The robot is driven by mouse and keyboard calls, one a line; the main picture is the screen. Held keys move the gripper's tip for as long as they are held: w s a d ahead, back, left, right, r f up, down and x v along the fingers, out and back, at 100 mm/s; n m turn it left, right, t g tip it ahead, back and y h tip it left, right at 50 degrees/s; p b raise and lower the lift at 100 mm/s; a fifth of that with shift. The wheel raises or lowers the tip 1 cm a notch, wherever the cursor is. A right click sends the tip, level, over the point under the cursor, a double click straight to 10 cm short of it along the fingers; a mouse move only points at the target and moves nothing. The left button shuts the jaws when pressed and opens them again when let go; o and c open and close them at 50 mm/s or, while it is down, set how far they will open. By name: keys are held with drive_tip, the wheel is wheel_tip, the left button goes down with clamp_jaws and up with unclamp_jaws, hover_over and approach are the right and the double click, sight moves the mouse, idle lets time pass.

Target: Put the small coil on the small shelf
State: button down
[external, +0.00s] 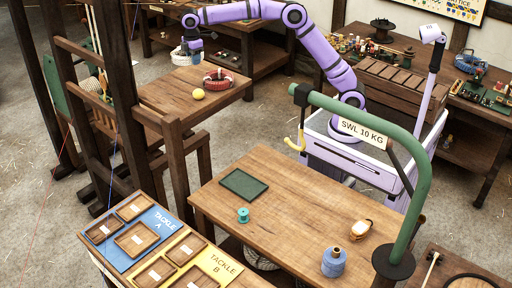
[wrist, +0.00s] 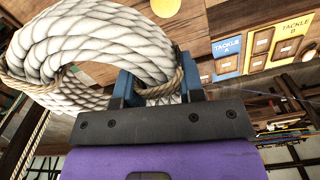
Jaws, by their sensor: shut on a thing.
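A coil of thick white rope (external: 180,57) bound with tan twine hangs in my gripper (external: 192,45), above the left part of the far wooden table (external: 164,92). In the wrist view the white coil (wrist: 95,45) is large and close, and the blue fingers of my gripper (wrist: 160,88) are shut on its near side. A red coil (external: 218,82) lies on the same table, right of the held coil. I cannot tell for sure which surface is the small shelf.
A yellow ball (external: 198,95) lies near the red coil. A dark wooden frame (external: 128,120) stands left of that table. The front workbench (external: 290,205) holds a green tray (external: 244,184), spools and a green hoist arm (external: 415,190). Tackle trays (external: 133,238) sit front left.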

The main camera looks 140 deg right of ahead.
approach(198, 77)
drive_tip(key=shift+w+f, duration=0.1)
drive_tip(key=shift+f, duration=3.3)
drive_tip(key=shift+f, duration=0.15)
drive_tip(key=c, duration=0.7)
unclamp_jaws()
